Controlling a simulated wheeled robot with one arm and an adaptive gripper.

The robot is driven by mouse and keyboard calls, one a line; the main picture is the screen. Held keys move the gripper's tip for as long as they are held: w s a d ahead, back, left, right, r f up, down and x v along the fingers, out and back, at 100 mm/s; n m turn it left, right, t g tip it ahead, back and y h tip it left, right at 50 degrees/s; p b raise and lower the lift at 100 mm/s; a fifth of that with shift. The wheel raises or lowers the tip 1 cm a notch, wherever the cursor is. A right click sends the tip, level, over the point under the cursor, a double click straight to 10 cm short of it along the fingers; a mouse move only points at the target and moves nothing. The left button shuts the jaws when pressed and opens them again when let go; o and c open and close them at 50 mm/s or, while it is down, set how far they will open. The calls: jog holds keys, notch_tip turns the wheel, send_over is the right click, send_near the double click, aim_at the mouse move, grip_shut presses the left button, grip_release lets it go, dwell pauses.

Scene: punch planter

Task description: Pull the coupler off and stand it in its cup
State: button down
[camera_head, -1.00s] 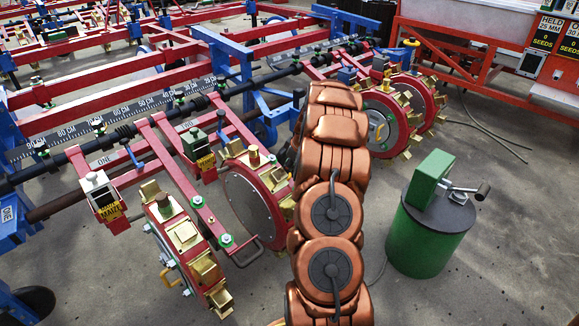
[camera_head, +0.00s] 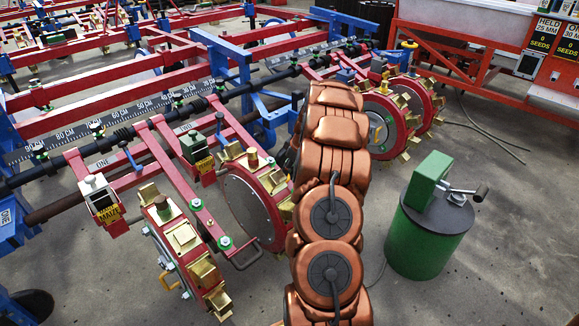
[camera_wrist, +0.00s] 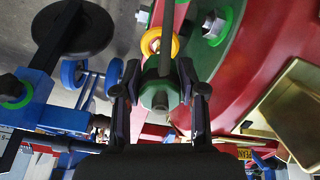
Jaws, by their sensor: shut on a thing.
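In the wrist view, my gripper (camera_wrist: 158,90) is shut on a dark green, rounded part that looks like the coupler (camera_wrist: 160,72). One finger presses on each side of it. The coupler's near end faces the camera and has a darker round centre. A dark bar runs away from its far side, and a yellow ring (camera_wrist: 174,45) shows just behind it. I cannot tell whether the coupler is still seated on a shaft. In the head view, my arm hides the gripper and coupler. I cannot pick out the cup for certain in either view.
Red punch wheels (camera_head: 245,205) with brass cups stand left of my arm, and more wheels (camera_head: 385,120) stand beyond it. A red wheel face (camera_wrist: 262,50) fills the wrist view's right side. A green drum (camera_head: 428,235) with a crank stands right on open concrete floor.

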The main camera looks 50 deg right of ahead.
jog(key=shift+p+v, duration=0.3)
jog(key=shift+v, duration=1.75)
